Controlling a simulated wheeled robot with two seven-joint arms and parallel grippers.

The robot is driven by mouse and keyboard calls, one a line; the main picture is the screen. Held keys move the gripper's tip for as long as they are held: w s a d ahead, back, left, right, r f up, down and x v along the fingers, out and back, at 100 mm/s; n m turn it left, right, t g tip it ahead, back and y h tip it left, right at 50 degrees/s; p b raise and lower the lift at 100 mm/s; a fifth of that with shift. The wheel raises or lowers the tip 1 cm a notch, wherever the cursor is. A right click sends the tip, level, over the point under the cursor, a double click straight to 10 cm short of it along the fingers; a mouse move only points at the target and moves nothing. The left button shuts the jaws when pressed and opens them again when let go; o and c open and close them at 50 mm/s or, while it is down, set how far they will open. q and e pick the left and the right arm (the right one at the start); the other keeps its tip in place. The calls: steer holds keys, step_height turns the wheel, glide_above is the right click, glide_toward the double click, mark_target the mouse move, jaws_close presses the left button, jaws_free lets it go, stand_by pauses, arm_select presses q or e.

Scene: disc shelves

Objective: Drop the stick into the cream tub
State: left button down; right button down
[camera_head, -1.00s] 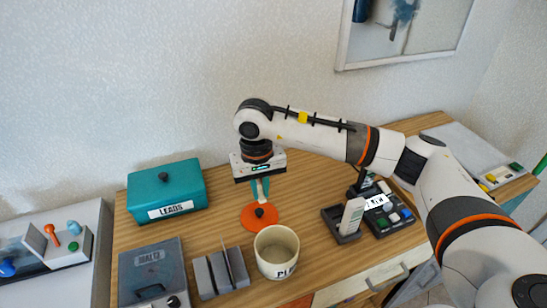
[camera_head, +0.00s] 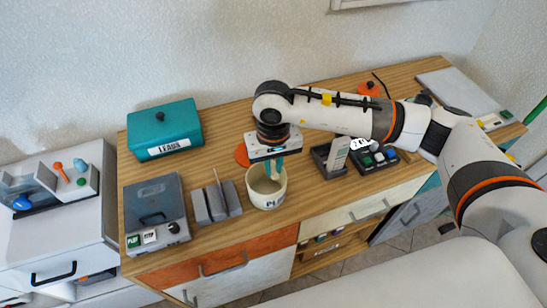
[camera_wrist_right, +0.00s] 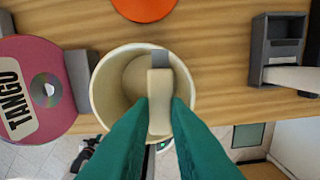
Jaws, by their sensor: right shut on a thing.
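The cream tub (camera_head: 266,200) stands on the wooden desk, near its front edge, with its mouth open upward. My right gripper (camera_head: 274,168) is over the tub's mouth, pointing down. In the right wrist view its green fingers (camera_wrist_right: 160,115) are shut on a pale stick (camera_wrist_right: 160,92) with a grey end (camera_wrist_right: 160,58). The stick shows against the inside of the tub (camera_wrist_right: 101,88), within the rim as seen from above. How deep its lower end reaches cannot be told. In the head view the fingers mostly hide the stick. My left gripper is not in view.
A grey slotted rack (camera_head: 216,203) stands just left of the tub. A grey holder (camera_head: 322,158) with a pale upright piece is to the right. An orange disc (camera_head: 241,155) lies behind the tub. A teal box (camera_head: 164,128) is at the back left.

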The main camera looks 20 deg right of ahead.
mark_target(273, 171)
steer(key=shift+f, duration=0.5)
steer(key=c, duration=1.3)
jaws_free()
steer(key=shift+r, duration=0.1)
step_height(273, 171, up, 12)
steer(key=b, duration=0.2)
steer(key=shift+b, duration=0.3)
